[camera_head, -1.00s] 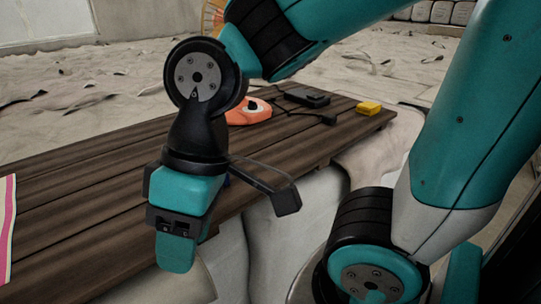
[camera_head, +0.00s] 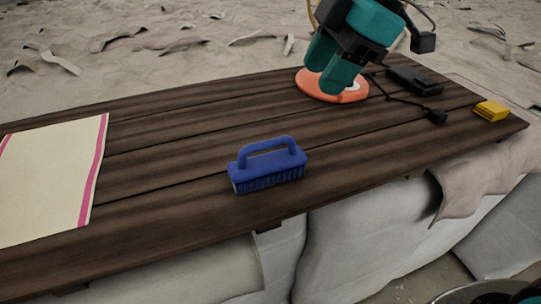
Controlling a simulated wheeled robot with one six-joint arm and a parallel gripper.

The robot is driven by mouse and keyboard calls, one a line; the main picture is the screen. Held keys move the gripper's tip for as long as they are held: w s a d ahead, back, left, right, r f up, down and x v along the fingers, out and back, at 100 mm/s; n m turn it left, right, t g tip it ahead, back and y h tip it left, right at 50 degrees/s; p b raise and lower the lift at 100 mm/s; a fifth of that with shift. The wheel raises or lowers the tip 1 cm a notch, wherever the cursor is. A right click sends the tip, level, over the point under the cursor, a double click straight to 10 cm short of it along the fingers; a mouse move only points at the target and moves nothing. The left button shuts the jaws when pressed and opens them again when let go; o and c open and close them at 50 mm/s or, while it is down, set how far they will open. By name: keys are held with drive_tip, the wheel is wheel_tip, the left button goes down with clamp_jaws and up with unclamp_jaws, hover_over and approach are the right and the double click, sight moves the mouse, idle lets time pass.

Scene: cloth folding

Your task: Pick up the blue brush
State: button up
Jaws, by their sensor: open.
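The blue brush (camera_head: 268,168) stands on the dark plank table, bristles down and handle loop up, near the front edge. Nothing covers it. My gripper (camera_head: 328,68) is at the top of the picture, its teal fingers pointing down and left, above or in front of an orange round object. It is open with nothing visible between the fingers, well behind and to the right of the brush, and apart from it.
A cream cloth with pink stripes (camera_head: 50,185) lies flat at the left. The orange object (camera_head: 345,94), a black device with a cable (camera_head: 414,80) and a yellow block (camera_head: 491,110) are at the right. The table (camera_head: 175,160) is bare around the brush.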

drive_tip(key=w+n, duration=0.1)
drive_tip(key=w, duration=0.1)
drive_tip(key=p, duration=0.3)
approach(270, 141)
drive_tip(key=x, duration=0.4)
drive_tip(key=shift+w+f, duration=0.15)
drive_tip(key=shift+f, duration=0.15)
drive_tip(key=p+x, duration=0.3)
drive_tip(key=x, duration=0.2)
drive_tip(key=shift+a+f, duration=0.1)
drive_tip(key=shift+a, duration=0.1)
drive_tip(key=shift+a+f, duration=0.15)
drive_tip(key=shift+f, duration=0.35)
clamp_jaws()
